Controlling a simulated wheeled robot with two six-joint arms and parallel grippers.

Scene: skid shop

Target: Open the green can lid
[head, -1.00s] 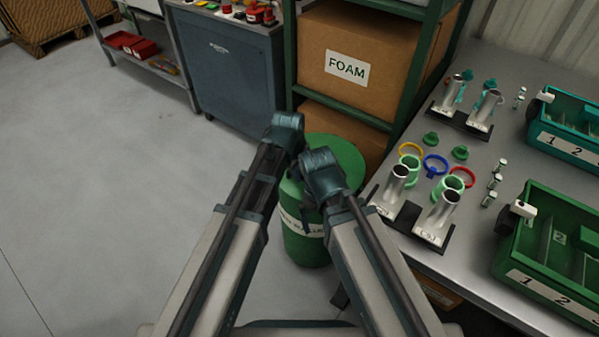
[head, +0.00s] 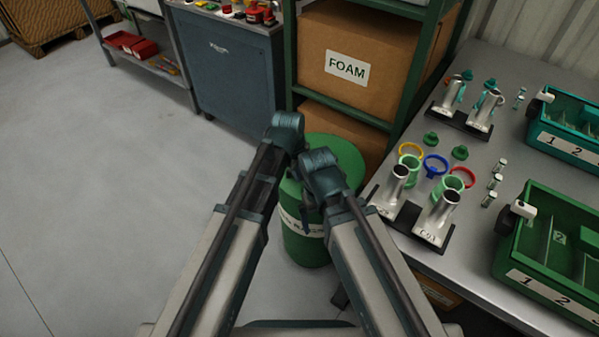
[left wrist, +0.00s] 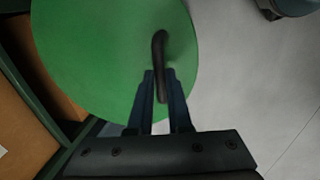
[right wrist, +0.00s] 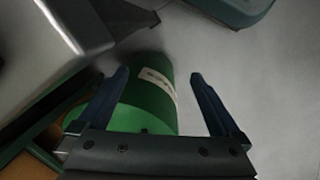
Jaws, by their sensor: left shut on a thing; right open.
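The green can (head: 305,245) stands on the floor, upright, with a white label band around its side. Its green lid (head: 345,155) is on top, and my arms cover part of it in the head view. In the left wrist view, the lid (left wrist: 90,50) has a black bar handle (left wrist: 159,50). My left gripper (left wrist: 162,78) is shut on the handle's end. The lid looks seated on the can; its far rim is hidden. My right gripper (right wrist: 160,78) is open and empty, with the can's side (right wrist: 150,100) beyond and between its fingers.
A green rack with a cardboard FOAM box (head: 347,68) stands right behind the can. A metal workbench (head: 480,240) with tubes, rings and green bins is close on the right. Grey floor (head: 100,170) is open on the left.

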